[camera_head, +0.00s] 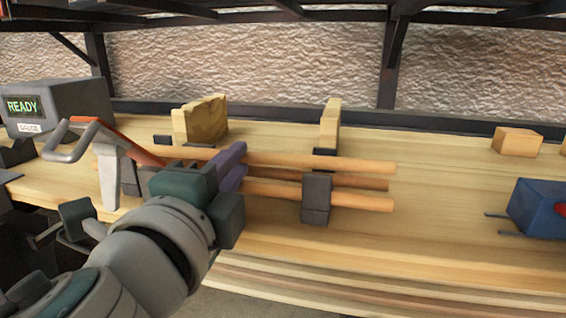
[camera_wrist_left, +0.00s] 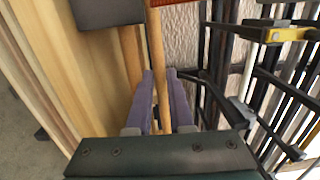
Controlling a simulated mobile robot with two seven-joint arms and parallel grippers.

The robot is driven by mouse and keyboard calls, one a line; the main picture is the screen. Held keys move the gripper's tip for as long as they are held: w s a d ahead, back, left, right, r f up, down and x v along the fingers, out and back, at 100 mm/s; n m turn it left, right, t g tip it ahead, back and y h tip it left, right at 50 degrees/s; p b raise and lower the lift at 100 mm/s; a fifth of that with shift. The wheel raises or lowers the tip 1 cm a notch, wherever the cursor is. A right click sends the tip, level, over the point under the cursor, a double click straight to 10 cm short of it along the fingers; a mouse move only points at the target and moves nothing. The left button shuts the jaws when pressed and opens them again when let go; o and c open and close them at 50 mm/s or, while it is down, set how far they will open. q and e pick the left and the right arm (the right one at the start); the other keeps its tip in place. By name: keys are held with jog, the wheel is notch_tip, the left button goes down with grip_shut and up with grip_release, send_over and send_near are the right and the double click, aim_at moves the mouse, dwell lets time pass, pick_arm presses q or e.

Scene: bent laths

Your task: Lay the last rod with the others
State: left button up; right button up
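Three tan rods run left to right over the bench. The top rod (camera_head: 352,164) is farthest back. A darker middle rod (camera_head: 366,183) and a front rod (camera_head: 366,202) lie beside it across a dark support (camera_head: 316,200). My left gripper (camera_head: 236,164) has its purple fingers above and below the top rod. In the left wrist view the rod (camera_wrist_left: 157,60) passes between these fingers (camera_wrist_left: 160,85), with almost no gap on either side. I cannot tell whether the top rod rests on the support. My right gripper is out of view.
A box reading READY (camera_head: 60,105) and a red-and-grey lever (camera_head: 115,140) stand at the left. Wooden blocks (camera_head: 200,120) and (camera_head: 329,122) stand behind the rods. A blue box (camera_head: 540,208) with prongs and a small block (camera_head: 517,142) are at the right. Bench between is clear.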

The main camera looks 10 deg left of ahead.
pick_arm(q)
jog(key=shift+f, duration=0.15)
jog(key=shift+r+p, duration=0.25)
jog(key=shift+p, duration=0.05)
jog(key=shift+r+p, duration=0.5)
jog(key=s+b, duration=0.2)
jog(key=s, duration=0.9)
jog(key=s+a+f+n+g+y, duration=0.4)
jog(key=a+f+n+g, duration=0.2)
jog(key=a+f+n, duration=0.35)
jog(key=s+d+f+n+g+h, duration=0.4)
jog(key=s+f+n+g, duration=0.35)
jog(key=s, duration=0.35)
notch_tip(320, 180, up, 64)
jog(key=m+p, duration=0.1)
jog(key=p, duration=6.1)
jog(key=shift+f+g+p, duration=0.15)
jog(key=shift+g+p, duration=0.2)
jog(key=shift+g, duration=0.1)
